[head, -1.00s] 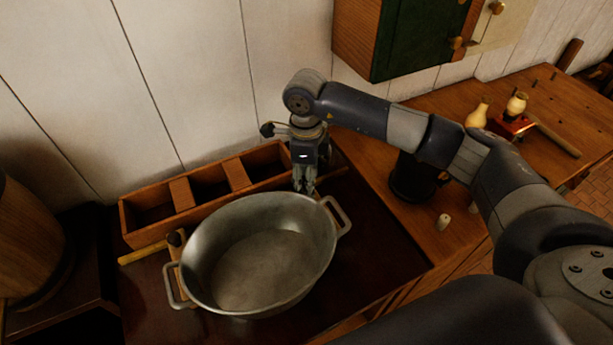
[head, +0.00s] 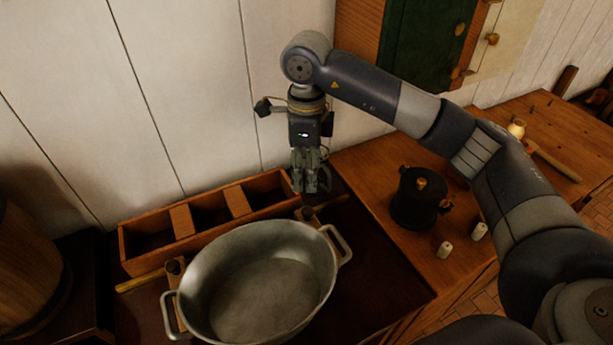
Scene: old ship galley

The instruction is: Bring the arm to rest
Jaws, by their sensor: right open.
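My right gripper (head: 311,185) points down above the back right of the large metal pot, beside the right end of the wooden divided box. It is open, and I see nothing held between its fingers. My right arm reaches in from the right over the wooden counter. The oval pot (head: 260,285) with two side handles looks empty and stands on a dark surface. The divided box (head: 240,200) stands behind it against the wall. My left gripper is not in view.
A black pot with a knob lid (head: 417,200) stands on the wooden counter (head: 372,165), with two small pale pieces (head: 445,249) in front of it. A green-doored cabinet (head: 425,40) hangs behind my arm. A wooden barrel (head: 22,255) stands at the left.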

